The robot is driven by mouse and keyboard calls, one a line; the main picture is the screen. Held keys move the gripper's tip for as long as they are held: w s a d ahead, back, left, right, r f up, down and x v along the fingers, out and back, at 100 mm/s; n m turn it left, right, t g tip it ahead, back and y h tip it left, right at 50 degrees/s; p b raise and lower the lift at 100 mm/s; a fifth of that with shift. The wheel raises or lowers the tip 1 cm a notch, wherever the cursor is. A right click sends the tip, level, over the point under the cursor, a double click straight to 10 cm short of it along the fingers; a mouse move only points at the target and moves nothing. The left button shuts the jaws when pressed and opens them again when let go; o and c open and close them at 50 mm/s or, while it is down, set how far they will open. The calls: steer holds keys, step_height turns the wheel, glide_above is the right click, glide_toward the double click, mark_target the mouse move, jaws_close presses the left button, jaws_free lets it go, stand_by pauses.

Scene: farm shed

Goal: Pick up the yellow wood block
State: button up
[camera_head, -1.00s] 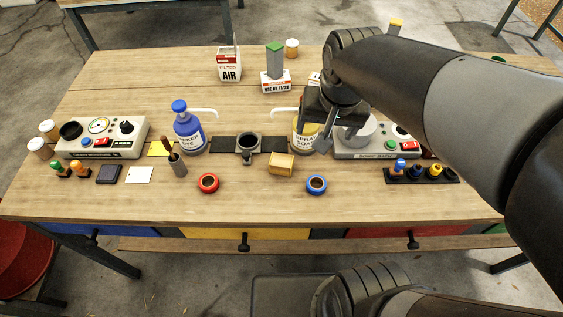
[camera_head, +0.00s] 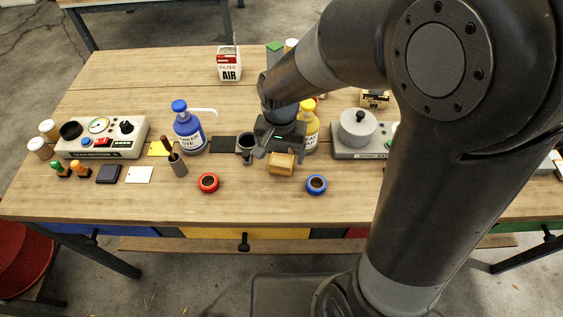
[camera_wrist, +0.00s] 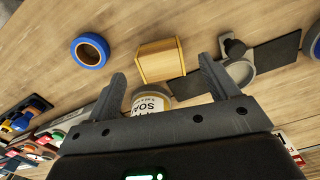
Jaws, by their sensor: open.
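The yellow wood block (camera_head: 282,164) sits on the table between the two tape rings, in front of the yellow bottle. My gripper (camera_head: 280,150) is open and empty, with its fingers just behind and above the block in the head view. In the wrist view the block (camera_wrist: 160,60) lies beyond and between the tips of my two open fingers (camera_wrist: 160,82). The fingers do not appear to touch it. My wrist hides part of the black mat behind the block in the head view.
The yellow bottle (camera_head: 310,130) stands close behind the block. A dark cup (camera_head: 246,146) is close on the left. A blue tape ring (camera_head: 316,184) and a red tape ring (camera_head: 208,183) lie in front. The table front between the rings is clear.

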mark_target(281, 161)
steer(key=shift+w+f, duration=0.2)
steer(key=shift+f, duration=2.6)
steer(key=shift+c, duration=0.4)
steer(key=c, duration=1)
steer(key=shift+r, duration=0.1)
